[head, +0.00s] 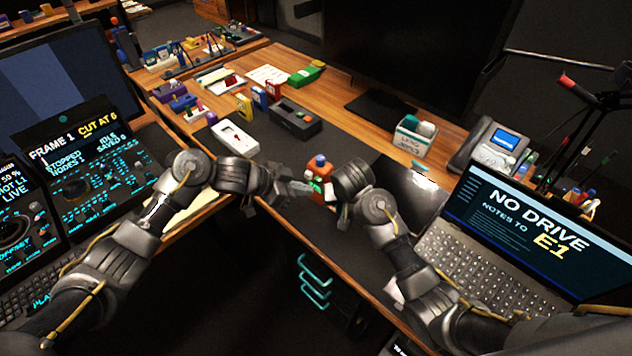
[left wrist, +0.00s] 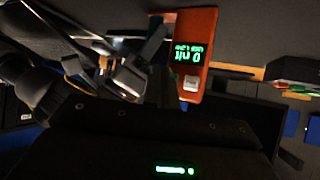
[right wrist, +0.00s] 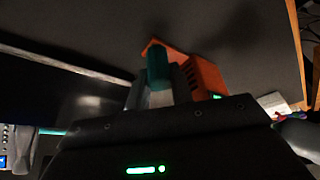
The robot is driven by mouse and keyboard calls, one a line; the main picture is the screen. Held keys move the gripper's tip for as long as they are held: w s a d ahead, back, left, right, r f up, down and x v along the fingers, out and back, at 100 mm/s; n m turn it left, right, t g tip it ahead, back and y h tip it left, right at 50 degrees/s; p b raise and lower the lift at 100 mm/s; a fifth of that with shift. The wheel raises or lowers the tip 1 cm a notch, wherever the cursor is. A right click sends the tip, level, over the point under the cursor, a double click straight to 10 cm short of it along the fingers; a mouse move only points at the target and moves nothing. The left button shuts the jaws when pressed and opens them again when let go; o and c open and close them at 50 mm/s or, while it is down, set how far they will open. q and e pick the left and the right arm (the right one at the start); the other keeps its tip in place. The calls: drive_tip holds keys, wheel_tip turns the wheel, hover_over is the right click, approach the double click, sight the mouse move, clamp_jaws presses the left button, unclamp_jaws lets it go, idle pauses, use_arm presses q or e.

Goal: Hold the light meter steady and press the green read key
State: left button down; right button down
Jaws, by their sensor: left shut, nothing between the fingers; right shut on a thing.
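The light meter (head: 319,171) is an orange block with a dark screen and green digits, standing above the dark desk mat. In the left wrist view the meter (left wrist: 208,45) shows its lit readout and a pale key (left wrist: 190,85) below it; the key does not look green here. My right gripper (head: 338,200) is shut on the meter, whose orange body (right wrist: 204,75) shows behind the fingers in the right wrist view. My left gripper (head: 306,188) is shut and empty, its tips close to the meter's front. Whether they touch the key cannot be told.
A dark tray (head: 294,118) and a white-topped box (head: 236,139) lie behind on the desk. A laptop (head: 500,235) stands right, control panels (head: 88,165) left. A pale bin (head: 414,137) and desk phone (head: 493,148) stand at the back right.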

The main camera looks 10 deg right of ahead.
use_arm(q)
drive_tip(key=shift+s+a, duration=1.6)
drive_tip(key=shift+a, duration=0.15)
drive_tip(key=d+r+v, duration=0.1)
drive_tip(key=r+v, duration=0.1)
drive_tip(key=v, duration=0.7)
drive_tip(key=shift+r, duration=0.15)
